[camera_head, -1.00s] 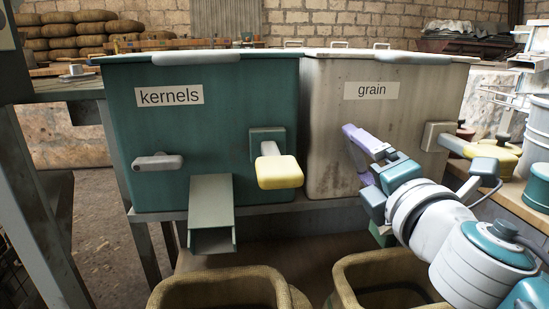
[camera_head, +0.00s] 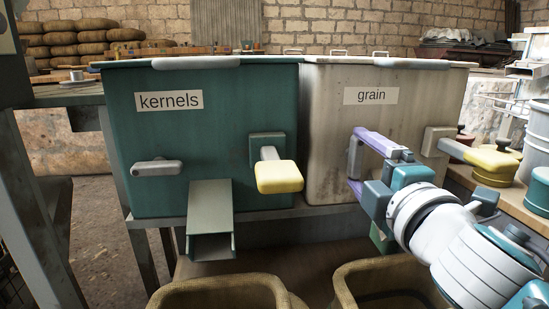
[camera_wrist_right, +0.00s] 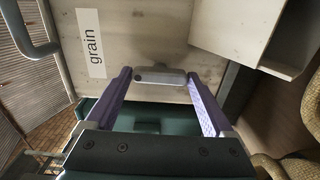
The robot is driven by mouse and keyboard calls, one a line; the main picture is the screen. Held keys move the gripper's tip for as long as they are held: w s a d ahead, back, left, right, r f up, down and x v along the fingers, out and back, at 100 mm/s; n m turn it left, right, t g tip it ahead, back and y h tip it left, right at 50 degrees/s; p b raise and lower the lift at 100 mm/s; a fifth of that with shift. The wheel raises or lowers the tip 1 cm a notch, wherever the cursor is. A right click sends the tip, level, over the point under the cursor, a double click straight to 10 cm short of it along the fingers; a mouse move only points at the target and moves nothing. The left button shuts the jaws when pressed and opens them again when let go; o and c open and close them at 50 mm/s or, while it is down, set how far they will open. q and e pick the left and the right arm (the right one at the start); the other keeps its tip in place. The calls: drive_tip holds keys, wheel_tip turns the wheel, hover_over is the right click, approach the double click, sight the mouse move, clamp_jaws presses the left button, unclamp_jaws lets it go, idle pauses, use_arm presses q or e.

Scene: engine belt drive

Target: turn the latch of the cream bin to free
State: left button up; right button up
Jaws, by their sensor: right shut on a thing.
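The cream bin (camera_head: 330,105), labelled "grain", stands right of the green bin in the head view. Its latch (camera_head: 354,160) is a small grey bar on the front face, standing about upright. In the right wrist view the latch (camera_wrist_right: 160,76) lies lengthwise between my two purple fingertips, one at each end. My right gripper (camera_head: 356,156) is shut on the latch, with the bin face just beyond. The wrist view (camera_wrist_right: 160,88) is turned, so the "grain" label reads sideways. My left gripper is not in view.
The green "kernels" bin (camera_head: 230,120) has its own grey latch (camera_head: 158,167), lying level, a yellow-ended handle (camera_head: 278,176) and a chute (camera_head: 210,215). A second yellow handle (camera_head: 492,158) sticks out right of my gripper. Open sacks (camera_head: 222,290) stand below. A crowded bench lies right.

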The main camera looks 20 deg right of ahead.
drive_tip(key=o, duration=1.1)
drive_tip(key=v, duration=1)
drive_tip(key=shift+d, duration=0.1)
drive_tip(key=shift+r, duration=0.1)
